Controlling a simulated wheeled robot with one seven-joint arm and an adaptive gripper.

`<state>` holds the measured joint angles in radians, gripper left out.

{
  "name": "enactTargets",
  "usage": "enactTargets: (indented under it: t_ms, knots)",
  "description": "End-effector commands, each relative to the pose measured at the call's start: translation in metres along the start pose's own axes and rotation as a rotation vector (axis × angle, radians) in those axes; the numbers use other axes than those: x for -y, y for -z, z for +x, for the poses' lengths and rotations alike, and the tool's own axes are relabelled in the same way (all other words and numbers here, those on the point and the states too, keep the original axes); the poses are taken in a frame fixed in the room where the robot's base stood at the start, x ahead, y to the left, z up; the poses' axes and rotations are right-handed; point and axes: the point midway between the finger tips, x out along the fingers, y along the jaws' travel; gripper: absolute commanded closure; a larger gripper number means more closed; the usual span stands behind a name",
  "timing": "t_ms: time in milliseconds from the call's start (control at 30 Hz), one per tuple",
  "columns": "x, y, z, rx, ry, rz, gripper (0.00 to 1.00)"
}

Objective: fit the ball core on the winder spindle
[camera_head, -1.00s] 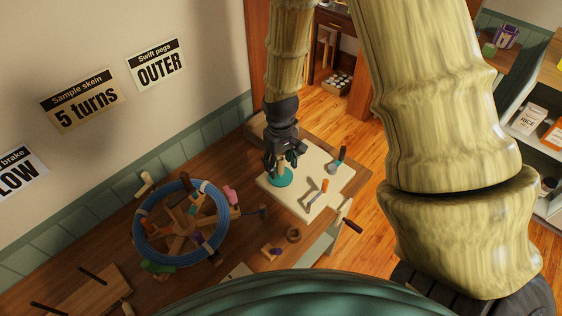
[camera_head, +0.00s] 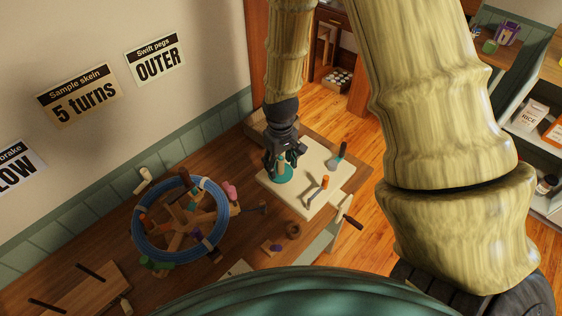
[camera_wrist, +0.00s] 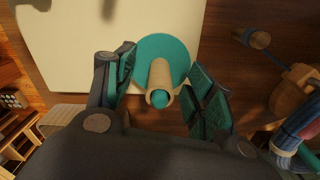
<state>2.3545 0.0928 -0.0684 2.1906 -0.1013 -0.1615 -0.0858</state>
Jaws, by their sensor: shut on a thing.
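The ball core is a tan hollow tube (camera_wrist: 158,74) in the wrist view. It stands over a teal disc (camera_wrist: 176,46) of the winder, and round teal material, apparently the spindle tip, shows inside its near end. My gripper (camera_wrist: 163,91) is shut on the core, with one finger on each side. In the head view my gripper (camera_head: 282,160) points down at the same teal disc (camera_head: 287,178), which sits on a cream board (camera_head: 309,165). The core's far end and its exact contact with the disc are hard to see.
A blue skein on a wooden swift (camera_head: 224,218) stands left of the board. A brown ring (camera_head: 293,230) rests on the wooden table (camera_head: 205,161).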

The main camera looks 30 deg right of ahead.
Motion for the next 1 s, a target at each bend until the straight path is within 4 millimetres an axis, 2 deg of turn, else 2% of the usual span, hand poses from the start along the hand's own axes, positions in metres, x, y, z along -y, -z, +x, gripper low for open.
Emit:
enactTargets:
  t_ms: [467,500,600,1000]
  knots:
    - [0.0,0.0002,-0.0005,0.0,0.0,0.0,0.58]
    - [0.0,0.0002,-0.0005,-0.001,0.0,0.0,0.4]
    - [0.0,0.0002,-0.0005,-0.001,0.0,0.0,0.22]
    - [0.0,0.0004,-0.0022,-0.001,0.0,0.0,0.2]
